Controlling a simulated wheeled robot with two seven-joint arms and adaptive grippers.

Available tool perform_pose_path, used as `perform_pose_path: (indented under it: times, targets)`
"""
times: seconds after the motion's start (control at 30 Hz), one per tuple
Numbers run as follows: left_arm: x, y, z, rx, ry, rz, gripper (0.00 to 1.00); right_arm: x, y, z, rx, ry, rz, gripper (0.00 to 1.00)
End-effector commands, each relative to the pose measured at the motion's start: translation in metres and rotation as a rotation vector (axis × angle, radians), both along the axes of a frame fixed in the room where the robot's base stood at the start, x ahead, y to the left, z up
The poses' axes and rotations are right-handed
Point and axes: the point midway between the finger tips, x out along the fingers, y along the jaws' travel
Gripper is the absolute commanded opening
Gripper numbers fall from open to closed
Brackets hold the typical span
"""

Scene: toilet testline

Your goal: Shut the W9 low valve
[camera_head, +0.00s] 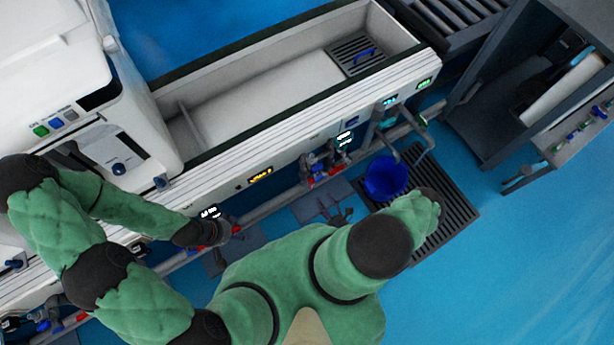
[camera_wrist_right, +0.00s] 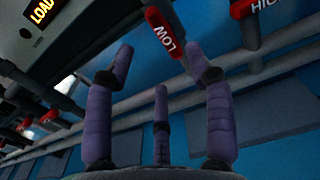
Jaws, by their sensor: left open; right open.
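A red valve handle marked LOW (camera_wrist_right: 166,33) hangs from a dark valve in the right wrist view, lying lengthwise towards my fingers. My right gripper (camera_wrist_right: 160,65) is open, with its three purple fingers spread below the handle. The handle's lower end is near the right fingertip; I cannot tell whether they touch. In the head view my right gripper (camera_head: 335,212) shows small and dark below the red-handled valves (camera_head: 318,172). My left gripper (camera_head: 222,232) is open beside the pipe at the left, below a lit display. No W9 label is readable.
A red handle marked HIGH (camera_wrist_right: 255,7) is right of the LOW one. A grey pipe (camera_head: 275,203) runs along the bench front. A blue bucket (camera_head: 386,177) stands on a dark floor grate (camera_head: 450,205). Blue floor (camera_head: 510,260) is clear at the right.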

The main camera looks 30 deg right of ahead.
Motion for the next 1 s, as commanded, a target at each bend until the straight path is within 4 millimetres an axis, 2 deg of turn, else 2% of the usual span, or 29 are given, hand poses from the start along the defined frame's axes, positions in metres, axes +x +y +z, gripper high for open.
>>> perform_pose_path:
  times: [0.6,0.8,1.0]
  targets:
    - [0.000,0.000,-0.016,0.000,0.000,0.000,0.72,0.085,0.009,-0.001,0.001,0.000,0.009,0.54]
    - [0.000,0.000,-0.018,0.000,0.000,0.000,0.72,0.098,0.010,0.000,0.002,0.001,0.008,0.54]
    - [0.000,0.000,-0.018,0.000,0.000,0.000,0.72,0.100,0.009,0.000,0.001,0.001,0.005,0.54]
